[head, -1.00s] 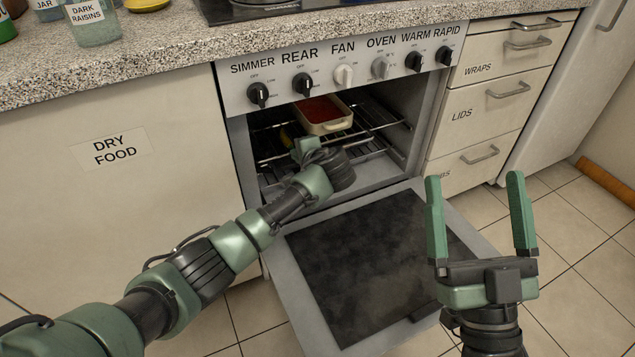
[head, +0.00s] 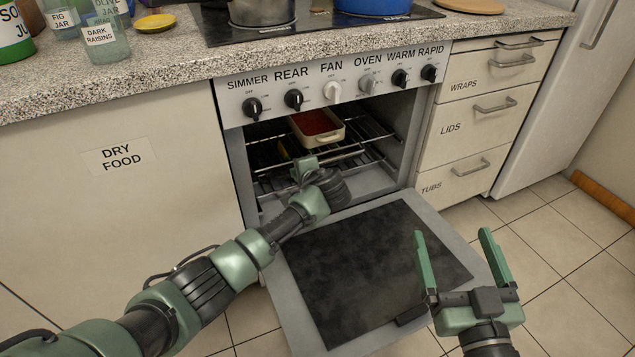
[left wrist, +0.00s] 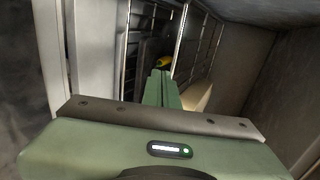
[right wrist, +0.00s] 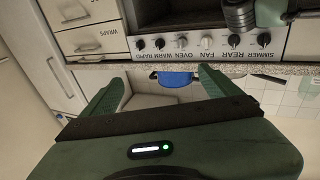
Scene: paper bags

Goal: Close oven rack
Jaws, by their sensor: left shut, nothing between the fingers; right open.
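The oven rack (head: 376,157) is a dark wire grid inside the open oven. A cream baking dish (head: 334,137) with red contents sits on it, and a yellow item lies to its left, partly hidden. My left gripper (head: 304,165) is at the oven mouth by the rack's front bar; whether it touches the bar is unclear. In the left wrist view its fingers (left wrist: 161,80) are together and empty, with rack wires (left wrist: 205,55) and the yellow item (left wrist: 163,62) beyond. My right gripper (head: 452,243) is open and empty, in front of the lowered oven door (head: 370,265).
Knobs line the oven panel (head: 350,82) above the opening. Drawers (head: 487,128) stand to the right, and a "DRY FOOD" cabinet (head: 115,200) to the left. The counter (head: 160,72) holds jars. A blue pot (head: 373,6) is on the stove. The floor at right is clear.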

